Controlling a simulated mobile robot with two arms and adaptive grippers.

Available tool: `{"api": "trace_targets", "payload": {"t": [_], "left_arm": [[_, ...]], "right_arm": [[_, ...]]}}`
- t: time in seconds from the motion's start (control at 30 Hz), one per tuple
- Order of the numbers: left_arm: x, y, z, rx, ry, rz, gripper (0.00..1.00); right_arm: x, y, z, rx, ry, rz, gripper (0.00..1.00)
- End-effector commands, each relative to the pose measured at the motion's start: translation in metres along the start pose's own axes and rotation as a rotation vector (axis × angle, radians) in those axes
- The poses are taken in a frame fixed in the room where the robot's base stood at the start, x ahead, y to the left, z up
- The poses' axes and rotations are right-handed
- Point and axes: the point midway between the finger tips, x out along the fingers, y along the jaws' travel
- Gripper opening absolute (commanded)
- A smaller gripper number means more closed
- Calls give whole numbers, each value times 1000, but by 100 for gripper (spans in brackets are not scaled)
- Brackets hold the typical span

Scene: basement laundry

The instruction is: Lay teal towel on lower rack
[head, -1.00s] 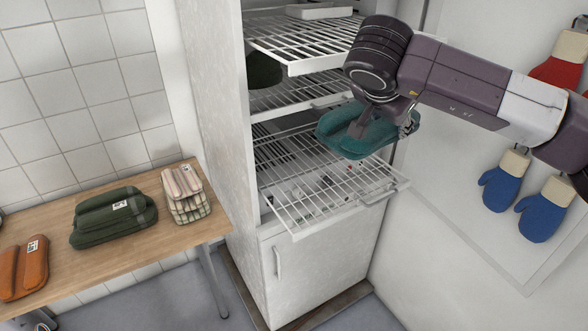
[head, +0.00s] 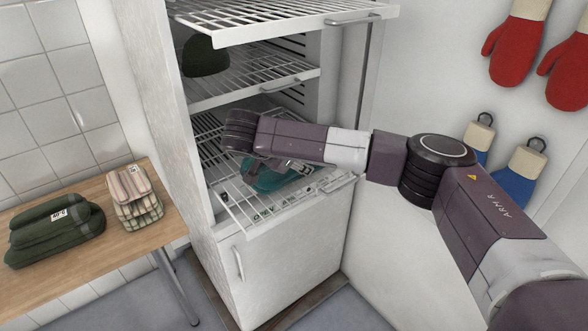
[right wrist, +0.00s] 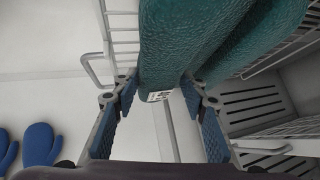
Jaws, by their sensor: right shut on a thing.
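The teal towel (head: 284,180) is rolled or folded and sits in my right gripper (head: 266,168), over the pulled-out lower rack (head: 338,186) of the white cabinet. In the right wrist view the towel (right wrist: 205,40) fills the top middle, with a small white label at its end, between the two blue-padded fingers of the right gripper (right wrist: 158,88). My arm hides part of the towel and rack in the head view. I cannot tell whether the towel touches the wires. My left gripper is not in view.
A middle rack (head: 255,82) with a dark green item (head: 205,57) and a pulled-out upper rack (head: 280,22) are above. Green towels (head: 55,232) and a striped towel (head: 135,198) lie on the wooden table (head: 95,260). Red mitts (head: 512,50) hang at right.

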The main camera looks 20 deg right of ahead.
Motion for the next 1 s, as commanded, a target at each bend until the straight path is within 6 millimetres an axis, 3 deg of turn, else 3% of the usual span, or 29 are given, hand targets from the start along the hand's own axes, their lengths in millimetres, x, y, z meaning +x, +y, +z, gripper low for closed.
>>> {"api": "trace_targets", "payload": {"t": [0.23, 0.63, 0.67, 0.8, 1.0], "left_arm": [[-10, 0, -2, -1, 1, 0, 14], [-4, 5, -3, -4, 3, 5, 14], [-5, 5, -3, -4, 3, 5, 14], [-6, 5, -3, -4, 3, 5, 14], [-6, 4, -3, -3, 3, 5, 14]], "right_arm": [[21, 8, 21, -3, -2, 2, 0], [28, 9, 27, -1, 1, -1, 0], [27, 9, 26, -1, 0, 0, 43], [27, 9, 26, -2, 0, 0, 58], [27, 9, 26, -2, -1, 0, 58]]}}
